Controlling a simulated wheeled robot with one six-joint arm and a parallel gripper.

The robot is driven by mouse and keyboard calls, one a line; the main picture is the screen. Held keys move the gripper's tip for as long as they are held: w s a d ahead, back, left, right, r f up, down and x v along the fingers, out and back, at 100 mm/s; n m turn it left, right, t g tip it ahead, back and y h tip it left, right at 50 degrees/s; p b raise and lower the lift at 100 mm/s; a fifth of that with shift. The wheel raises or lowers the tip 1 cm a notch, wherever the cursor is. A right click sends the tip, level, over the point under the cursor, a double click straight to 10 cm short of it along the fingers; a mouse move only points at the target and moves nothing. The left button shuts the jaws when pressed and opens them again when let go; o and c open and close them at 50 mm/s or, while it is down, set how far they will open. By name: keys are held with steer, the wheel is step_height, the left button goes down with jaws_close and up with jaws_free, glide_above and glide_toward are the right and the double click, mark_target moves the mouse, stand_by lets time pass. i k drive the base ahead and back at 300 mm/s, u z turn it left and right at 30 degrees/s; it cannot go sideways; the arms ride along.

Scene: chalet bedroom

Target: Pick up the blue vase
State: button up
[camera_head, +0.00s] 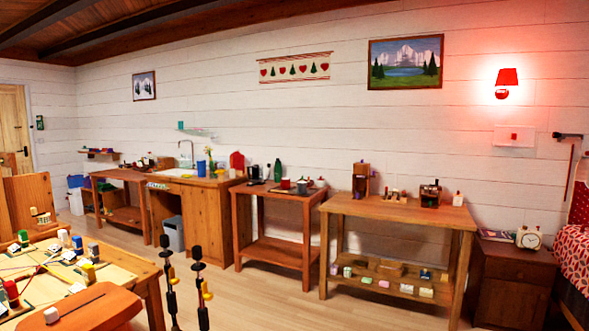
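A small blue vessel (201,168) stands on the wooden sink counter (205,205) against the back wall, left of the picture's middle. It looks like the blue vase, but it is small and far off, so its shape is not clear. A yellow flower-like thing (208,150) shows just above and beside it. I cannot make out my gripper in this view.
Two dark upright rods with yellow parts (203,296) rise at the bottom, nature unclear. A cluttered wooden table (130,270) fills the lower left. A small shelf table (275,247) and a longer workbench (400,212) line the wall. Open floor (255,290) lies between.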

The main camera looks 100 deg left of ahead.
mark_target(201, 164)
steer(key=u, duration=3.2)
steer(key=i, duration=5.1)
steer(key=u, duration=0.8)
